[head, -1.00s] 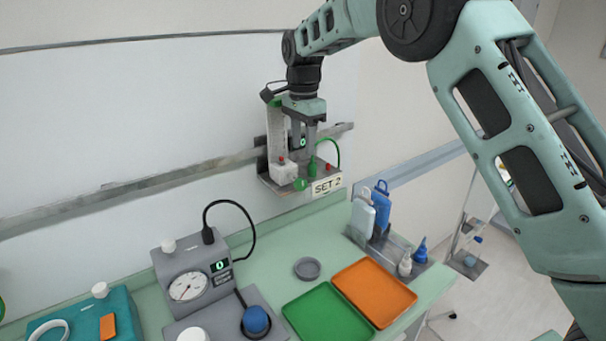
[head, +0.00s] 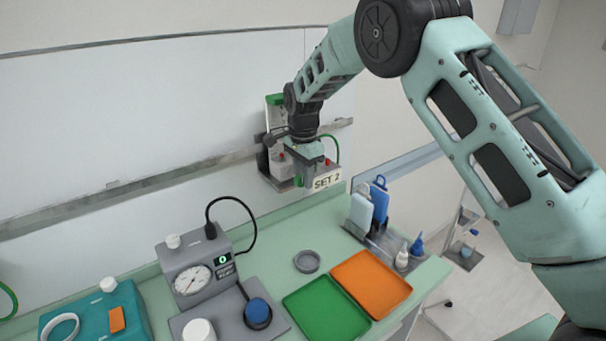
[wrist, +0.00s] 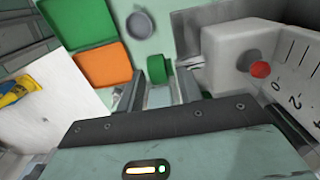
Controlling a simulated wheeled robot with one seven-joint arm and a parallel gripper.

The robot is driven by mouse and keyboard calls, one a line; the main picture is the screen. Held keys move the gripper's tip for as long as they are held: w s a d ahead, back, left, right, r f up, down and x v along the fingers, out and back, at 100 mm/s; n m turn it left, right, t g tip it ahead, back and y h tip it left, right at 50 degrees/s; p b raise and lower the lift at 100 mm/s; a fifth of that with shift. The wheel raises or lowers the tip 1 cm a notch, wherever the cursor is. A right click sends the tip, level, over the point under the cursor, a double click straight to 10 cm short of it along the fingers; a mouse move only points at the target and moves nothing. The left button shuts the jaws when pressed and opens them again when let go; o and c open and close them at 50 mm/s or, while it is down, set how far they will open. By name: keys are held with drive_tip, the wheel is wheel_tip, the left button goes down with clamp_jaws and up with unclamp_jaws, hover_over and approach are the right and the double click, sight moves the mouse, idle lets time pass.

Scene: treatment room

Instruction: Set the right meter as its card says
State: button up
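The right meter (head: 274,122) hangs on the wall rail, mostly hidden behind my arm in the head view. Its card (head: 326,179) reads "SET 2". In the wrist view its white body (wrist: 228,50) carries a scale marked 0, 2, 4 and a red button (wrist: 260,69). No reading or display on it shows now. Its green knob (wrist: 159,70) lies between the ends of my fingers; a bit of it also shows in the head view (head: 298,182). My gripper (wrist: 161,82) has its fingers apart, one on each side of the knob; contact is unclear.
On the bench stand a grey dial meter (head: 193,280) with display 0, a teal box (head: 90,318), a green tray (head: 327,308), an orange tray (head: 371,284) and a grey dish (head: 307,261). Bottles stand in a rack (head: 385,247) at the right.

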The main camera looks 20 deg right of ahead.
drive_tip(key=c, duration=0.6)
drive_tip(key=shift+a, duration=0.1)
drive_tip(key=shift+a+f+h+b, duration=0.1)
drive_tip(key=shift+h+b, duration=0.3)
drive_tip(key=shift+h, duration=0.3)
drive_tip(key=h+b, duration=0.1)
drive_tip(key=t+h, duration=0.1)
drive_tip(key=h+b, duration=0.1)
drive_tip(key=shift+s+a+f+b, duration=0.15)
drive_tip(key=shift+a+b, duration=0.1)
drive_tip(key=shift+b, duration=0.1)
drive_tip(key=h+b, duration=0.1)
drive_tip(key=b, duration=0.1)
drive_tip(key=t+h+b, duration=0.1)
drive_tip(key=h+b, duration=0.1)
drive_tip(key=shift+s+a+h, duration=0.1)
drive_tip(key=shift+a+h, duration=0.1)
drive_tip(key=shift+h, duration=0.1)
drive_tip(key=shift+a+t+h+b, duration=0.1)
drive_tip(key=shift+t+h+b, duration=0.4)
drive_tip(key=shift+b, duration=0.4)
drive_tip(key=shift+h, duration=0.3)
